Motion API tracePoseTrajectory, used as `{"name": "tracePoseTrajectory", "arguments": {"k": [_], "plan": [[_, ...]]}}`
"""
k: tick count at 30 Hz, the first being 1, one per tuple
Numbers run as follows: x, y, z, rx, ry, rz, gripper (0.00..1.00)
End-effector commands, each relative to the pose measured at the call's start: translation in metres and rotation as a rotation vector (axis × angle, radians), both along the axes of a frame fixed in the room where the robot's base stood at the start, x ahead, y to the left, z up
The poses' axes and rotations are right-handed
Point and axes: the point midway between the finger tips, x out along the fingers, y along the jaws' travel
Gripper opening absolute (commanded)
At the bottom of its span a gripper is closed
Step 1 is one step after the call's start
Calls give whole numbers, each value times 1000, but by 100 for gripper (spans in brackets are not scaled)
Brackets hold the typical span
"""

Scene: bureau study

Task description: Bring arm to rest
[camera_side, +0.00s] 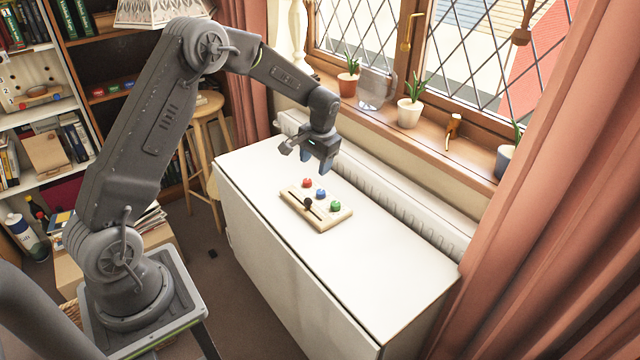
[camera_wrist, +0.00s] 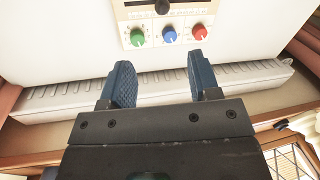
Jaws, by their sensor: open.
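My gripper (camera_side: 306,158) is open and empty above the white table, a little behind and above the control panel. In the wrist view its two blue fingers (camera_wrist: 162,84) stand wide apart with nothing between them. The panel (camera_side: 308,216) is a cream box on the table with a slot and a black slider knob (camera_side: 309,202). It also has a red knob (camera_side: 307,183), a blue knob (camera_side: 320,193) and a green knob (camera_side: 336,206). In the wrist view the panel (camera_wrist: 187,14) shows at the top, cut off by the edge, apart from the fingers.
The white table (camera_side: 380,270) is otherwise bare. A radiator (camera_side: 400,193) runs behind it under the windowsill, which holds potted plants (camera_side: 409,112). A pink curtain (camera_side: 530,200) hangs at the right. A wooden stool (camera_side: 206,125) and bookshelves (camera_side: 35,110) stand at the left.

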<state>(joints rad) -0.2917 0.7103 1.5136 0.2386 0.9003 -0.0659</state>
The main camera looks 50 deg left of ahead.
Motion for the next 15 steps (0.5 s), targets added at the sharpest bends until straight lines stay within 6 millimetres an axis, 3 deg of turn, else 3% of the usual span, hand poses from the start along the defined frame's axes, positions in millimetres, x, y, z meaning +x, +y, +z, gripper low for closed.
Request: {"name": "tracePoseTrajectory", "arguments": {"k": [4, 8, 15], "plan": [[-15, -27, 55, -4, -65, -28, 56], [-43, -56, 105, -15, -129, -58, 56], [-112, -106, 171, -43, -246, -116, 56]]}}
